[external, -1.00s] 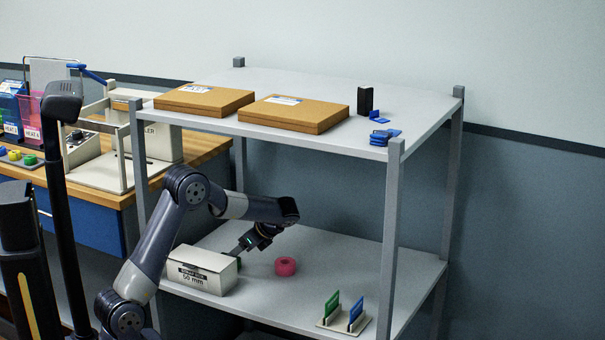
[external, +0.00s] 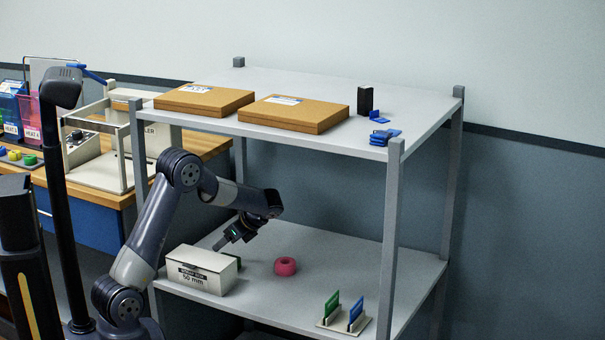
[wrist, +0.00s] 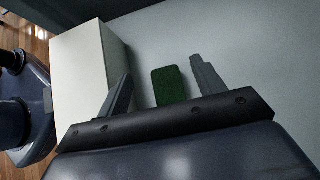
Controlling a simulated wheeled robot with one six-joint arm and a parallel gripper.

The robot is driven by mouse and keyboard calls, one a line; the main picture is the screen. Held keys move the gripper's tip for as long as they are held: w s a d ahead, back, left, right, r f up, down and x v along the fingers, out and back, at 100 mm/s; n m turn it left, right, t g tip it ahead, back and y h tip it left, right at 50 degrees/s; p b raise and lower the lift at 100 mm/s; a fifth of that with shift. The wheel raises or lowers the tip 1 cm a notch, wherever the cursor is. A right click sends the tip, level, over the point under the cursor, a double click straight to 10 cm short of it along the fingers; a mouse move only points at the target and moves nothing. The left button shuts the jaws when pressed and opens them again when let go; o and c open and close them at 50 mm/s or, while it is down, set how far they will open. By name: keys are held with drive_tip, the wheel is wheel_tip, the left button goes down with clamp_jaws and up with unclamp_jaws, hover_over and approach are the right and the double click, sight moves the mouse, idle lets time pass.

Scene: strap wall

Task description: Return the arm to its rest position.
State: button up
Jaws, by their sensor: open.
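My arm reaches between the uprights of the grey shelf unit, over its lower shelf (external: 330,265). My gripper (external: 218,247) points down and left, just behind the white box. In the wrist view my gripper (wrist: 165,82) is open, its two fingers apart. A dark green block (wrist: 170,86) shows between the fingers, lower down on the shelf, and does not appear to be held. In the external view the green block (external: 238,262) is mostly hidden behind the white box.
The white box (external: 200,272) marked 50 mm stands close by; it also shows in the wrist view (wrist: 80,75). A pink roll (external: 285,266) lies to the right. A stand with green and blue cards (external: 343,315) is at the front. The upper shelf (external: 335,137) is overhead.

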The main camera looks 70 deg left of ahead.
wheel_tip(320, 180, up, 2)
drive_tip(key=shift+r+p, duration=0.1)
drive_tip(key=shift+p, duration=0.7)
drive_tip(key=w+d+r+m+t+y+p, duration=0.1)
drive_tip(key=w+d+r+m+t+p, duration=0.35)
drive_tip(key=d, duration=0.65)
drive_tip(key=w+d+r+m+t+y+p, duration=0.2)
drive_tip(key=w+d+r+m+p, duration=0.25)
drive_tip(key=w+d, duration=0.5)
drive_tip(key=d+r+m+t+h+p, duration=0.1)
drive_tip(key=d+r+m+t+p, duration=0.2)
drive_tip(key=d+r, duration=0.3)
drive_tip(key=d+r+m+t+h+p, duration=0.2)
drive_tip(key=d+r+m+p, duration=0.4)
drive_tip(key=d, duration=1.1)
drive_tip(key=shift+s+r+t, duration=0.35)
drive_tip(key=shift+t, duration=0.4)
